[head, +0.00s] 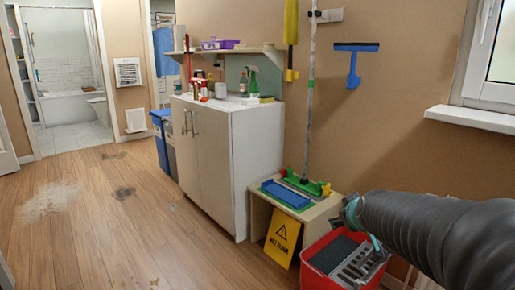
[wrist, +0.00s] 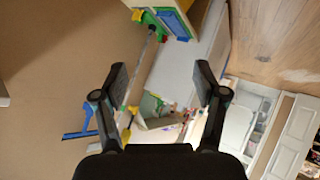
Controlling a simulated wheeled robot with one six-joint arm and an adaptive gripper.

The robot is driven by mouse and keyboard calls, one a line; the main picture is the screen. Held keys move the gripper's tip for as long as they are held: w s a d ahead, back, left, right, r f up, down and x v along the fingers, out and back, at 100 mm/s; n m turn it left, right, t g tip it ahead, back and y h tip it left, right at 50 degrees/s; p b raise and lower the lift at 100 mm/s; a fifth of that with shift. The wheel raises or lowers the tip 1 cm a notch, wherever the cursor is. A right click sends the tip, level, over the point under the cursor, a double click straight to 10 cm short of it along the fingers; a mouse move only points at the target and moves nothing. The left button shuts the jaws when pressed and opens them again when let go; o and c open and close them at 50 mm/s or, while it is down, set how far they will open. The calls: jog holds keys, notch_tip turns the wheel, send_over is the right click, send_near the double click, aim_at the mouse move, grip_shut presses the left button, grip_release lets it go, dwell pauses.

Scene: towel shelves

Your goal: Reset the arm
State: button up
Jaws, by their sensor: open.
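In the wrist view my gripper (wrist: 160,78) is open, its two black fingers spread apart with nothing between them touching either one. The view is turned, with the wall at left and the wooden floor at upper right. In the head view my arm reaches in from the right edge, above the red bucket (head: 316,272). The fingers are not clearly seen there.
A white cabinet (head: 212,150) holds bottles on top, below a wall shelf (head: 228,50). A low stand (head: 262,212) with a yellow wet-floor sign (head: 282,238) is beside it. A blue squeegee (head: 354,65) hangs on the wall. The wooden floor (head: 95,215) at left is open.

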jog(key=s+a+f+m+g, duration=0.1)
jog(key=s+a, duration=0.1)
jog(key=s, duration=0.7)
jog(key=s+a+f+m+g, duration=0.2)
jog(key=s, duration=0.6)
jog(key=s+a+f+m+g+y, duration=0.1)
jog(key=s+a+g, duration=0.1)
jog(key=s, duration=0.7)
jog(key=shift+s+a+f, duration=0.15)
jog(key=shift+s+a, duration=0.15)
jog(key=shift+a, duration=0.2)
